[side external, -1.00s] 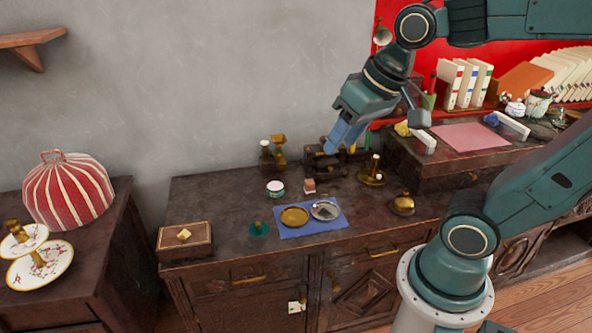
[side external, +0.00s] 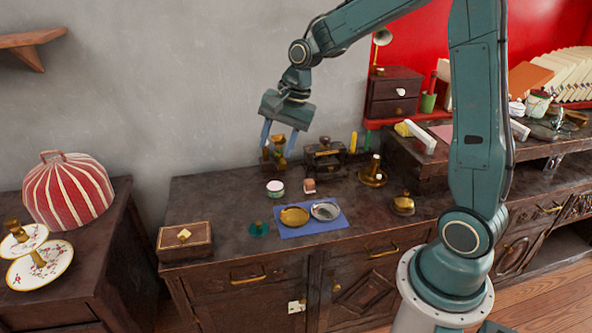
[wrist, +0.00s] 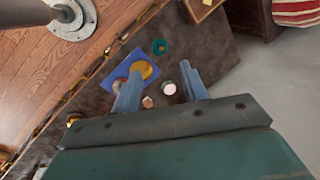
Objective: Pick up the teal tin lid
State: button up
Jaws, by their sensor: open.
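The teal tin lid (side external: 259,229) lies on the dark cabinet top, just left of the blue mat, with a small knob on top. In the wrist view the teal lid (wrist: 159,46) shows beyond my fingertips, near the cabinet's edge. My gripper (side external: 280,150) is open and empty, pointing down high above the back of the cabinet top, up and to the right of the lid. In the wrist view its two blue fingers (wrist: 160,82) are spread apart with nothing between them at their height.
A blue mat (side external: 313,231) holds a brass dish (side external: 294,217) and a silver dish (side external: 326,211). A small round tin (side external: 275,188) and a pinkish block (side external: 309,186) stand behind it. A wooden box (side external: 185,241) is at left. Brass pieces (side external: 372,175) stand right.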

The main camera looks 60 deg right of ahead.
jog(key=w+d+f+m, duration=0.2)
jog(key=f+m, duration=0.1)
jog(key=f, duration=0.3)
jog(key=w+d+f+m+y, duration=0.1)
jog(key=w+d+f+m, duration=0.2)
jog(key=f, duration=0.3)
jog(key=w+d+f+m+y, duration=0.1)
jog(key=w+d+f+m, duration=0.1)
jog(key=f+m, duration=0.2)
notch_tip(320, 180, down, 3)
jog(key=shift+w+d+f+g, duration=0.1)
jog(key=shift+w+d+g, duration=0.1)
jog(key=shift+d+g, duration=0.15)
send_over(258, 223)
jog(key=s+d, duration=0.1)
jog(key=d, duration=0.1)
jog(key=shift+s+d+f, duration=0.1)
jog(key=shift+f, duration=1.85)
jog(key=shift+s+d+f, duration=0.1)
jog(key=shift+f, duration=1.85)
jog(key=shift+x, duration=2.6)
jog(key=shift+a, duration=0.1)
